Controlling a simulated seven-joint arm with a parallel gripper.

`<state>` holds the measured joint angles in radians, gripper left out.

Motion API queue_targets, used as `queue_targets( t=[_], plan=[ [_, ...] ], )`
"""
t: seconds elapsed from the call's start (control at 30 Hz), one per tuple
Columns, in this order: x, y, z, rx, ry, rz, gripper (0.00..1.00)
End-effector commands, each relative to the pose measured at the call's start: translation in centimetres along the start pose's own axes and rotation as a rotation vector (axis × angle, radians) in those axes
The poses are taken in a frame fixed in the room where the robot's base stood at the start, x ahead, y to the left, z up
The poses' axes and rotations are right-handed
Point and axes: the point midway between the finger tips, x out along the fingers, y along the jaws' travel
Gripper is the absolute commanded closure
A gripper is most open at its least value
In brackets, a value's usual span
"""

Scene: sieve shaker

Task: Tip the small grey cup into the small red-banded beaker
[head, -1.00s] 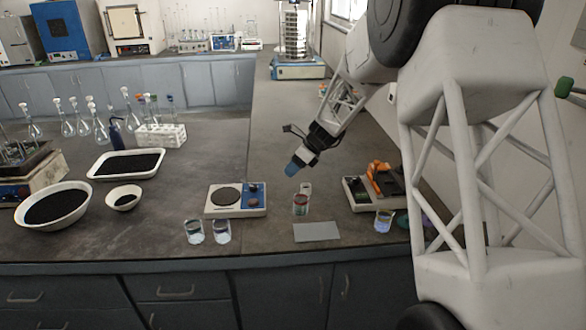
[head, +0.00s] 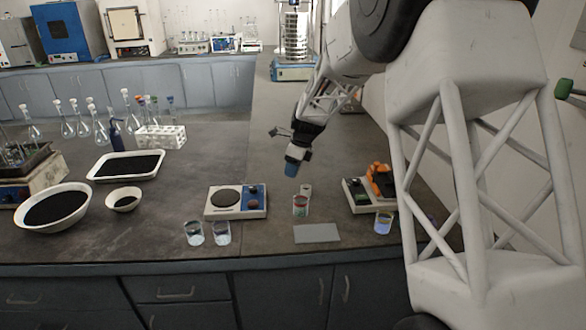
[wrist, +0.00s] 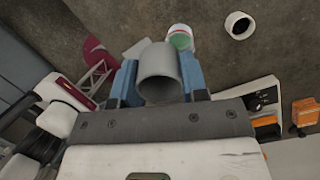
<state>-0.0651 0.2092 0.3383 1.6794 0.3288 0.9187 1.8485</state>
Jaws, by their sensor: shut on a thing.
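The small grey cup (wrist: 160,75) is between the blue fingers of my gripper (wrist: 156,80) in the wrist view, its round mouth showing. In the head view my gripper (head: 292,169) is shut and hangs, slightly tilted, above and behind the small red-banded beaker (head: 300,205); the cup cannot be made out there. The beaker stands on the bench with a red band near its top. It also shows in the wrist view (wrist: 180,38), just beyond the cup and to its right, with green inside. Cup and beaker look apart. The cup's contents cannot be made out.
A grey mat (head: 316,232) lies in front of the beaker. A balance (head: 237,200) stands left, and a device with an orange part (head: 377,181) right. Glass beakers (head: 194,232) stand near the front edge. A small white container (head: 306,188) is close behind the red-banded beaker.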

Motion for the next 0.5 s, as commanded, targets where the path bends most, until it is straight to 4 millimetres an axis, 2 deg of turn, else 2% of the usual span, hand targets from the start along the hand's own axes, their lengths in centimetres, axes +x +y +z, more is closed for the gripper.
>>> queue_targets(
  t=[0.27,0.5],
  plan=[
    [-0.02,0.01,0.01,0.0,0.005,-0.001,0.82],
    [-0.37,0.04,0.13,-0.002,0.079,-0.033,0.82]
  ],
)
